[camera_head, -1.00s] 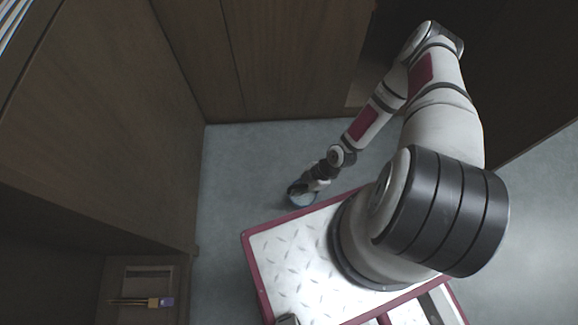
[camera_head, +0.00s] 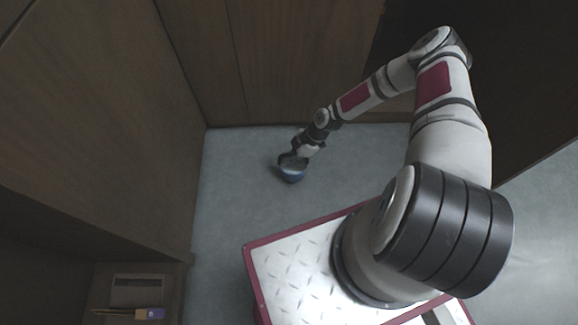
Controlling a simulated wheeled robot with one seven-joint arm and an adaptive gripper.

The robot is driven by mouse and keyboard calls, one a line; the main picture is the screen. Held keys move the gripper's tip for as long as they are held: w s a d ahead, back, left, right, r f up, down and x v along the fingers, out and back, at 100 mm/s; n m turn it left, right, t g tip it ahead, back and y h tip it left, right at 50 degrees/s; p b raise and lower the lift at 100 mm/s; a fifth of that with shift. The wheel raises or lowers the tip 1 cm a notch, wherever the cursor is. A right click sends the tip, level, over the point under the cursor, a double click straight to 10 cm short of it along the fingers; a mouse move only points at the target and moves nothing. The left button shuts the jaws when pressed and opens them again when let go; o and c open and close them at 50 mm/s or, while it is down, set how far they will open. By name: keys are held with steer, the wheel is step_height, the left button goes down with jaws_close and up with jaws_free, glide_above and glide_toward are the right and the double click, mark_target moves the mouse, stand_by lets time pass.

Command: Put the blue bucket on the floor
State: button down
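The blue bucket (camera_head: 292,176) is small in the head view, over the grey floor beyond my base. A pale inside or top and a blue side show. My gripper (camera_head: 291,161) is at its upper edge, and the bucket has moved along with it, so it looks held. The fingers are dark and small, and their grip on the bucket is partly hidden. I cannot tell whether the bucket's bottom touches the floor (camera_head: 235,190) or hangs just above it.
Wooden cabinet panels stand along the left (camera_head: 100,120) and the back (camera_head: 270,60). A low shelf at the lower left holds a brush-like tool with a purple end (camera_head: 150,313). The floor around the bucket is clear.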

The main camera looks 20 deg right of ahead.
steer(key=shift+s+f+b, duration=0.15)
steer(key=shift+f+b, duration=0.55)
steer(key=shift+f, duration=0.95)
steer(key=shift+f, duration=0.1)
steer(key=c, duration=1.8)
jaws_free()
